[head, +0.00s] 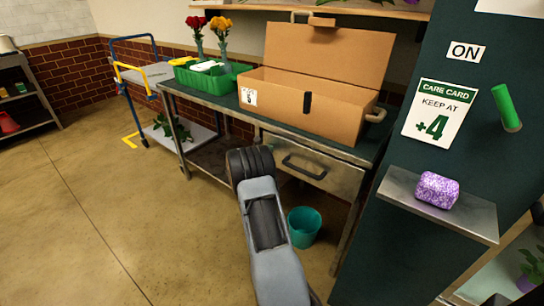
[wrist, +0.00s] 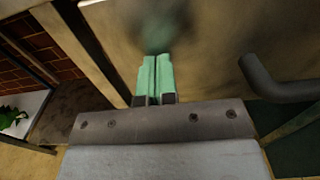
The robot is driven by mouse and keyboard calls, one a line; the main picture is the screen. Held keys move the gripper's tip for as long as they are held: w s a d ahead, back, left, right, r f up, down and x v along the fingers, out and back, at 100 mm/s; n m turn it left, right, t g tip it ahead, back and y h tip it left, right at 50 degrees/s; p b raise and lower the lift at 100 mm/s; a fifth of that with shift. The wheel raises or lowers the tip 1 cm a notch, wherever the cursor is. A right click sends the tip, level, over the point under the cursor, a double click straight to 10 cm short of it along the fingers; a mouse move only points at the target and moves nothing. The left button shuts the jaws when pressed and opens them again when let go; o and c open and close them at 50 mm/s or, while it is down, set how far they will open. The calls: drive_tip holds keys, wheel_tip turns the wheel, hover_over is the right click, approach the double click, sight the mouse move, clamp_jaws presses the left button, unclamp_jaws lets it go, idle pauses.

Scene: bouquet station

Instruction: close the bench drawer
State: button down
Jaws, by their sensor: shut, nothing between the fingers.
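The bench drawer (head: 335,179) is a grey metal front with a dark bar handle (head: 305,167), under the right part of the bench top. Its front looks close to the bench edge; I cannot tell whether it is fully flush. In the wrist view the drawer front (wrist: 215,35) fills the upper middle, with the handle (wrist: 275,82) to the right of my fingers. My gripper (wrist: 153,60) is shut and empty, its green fingertips pointing at the drawer front left of the handle. They are at or very near its surface; contact is unclear. In the head view my arm hides the fingers.
On the bench (head: 220,103) stand an open cardboard box (head: 325,108) and a green tray (head: 192,80). A teal bucket (head: 304,226) sits on the floor below the drawer. A dark cabinet (head: 390,235) with a shelf stands close on the right. Floor at left is clear.

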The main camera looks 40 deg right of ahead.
drive_tip(key=shift+w+d+r, duration=0.1)
drive_tip(key=shift+d+r, duration=0.05)
drive_tip(key=shift+d, duration=0.45)
drive_tip(key=shift+d+r, duration=0.15)
drive_tip(key=s+a+p, duration=0.1)
drive_tip(key=s+a, duration=0.1)
drive_tip(key=a, duration=1.2)
drive_tip(key=shift+a+f+p, duration=0.25)
drive_tip(key=shift+f+p, duration=0.05)
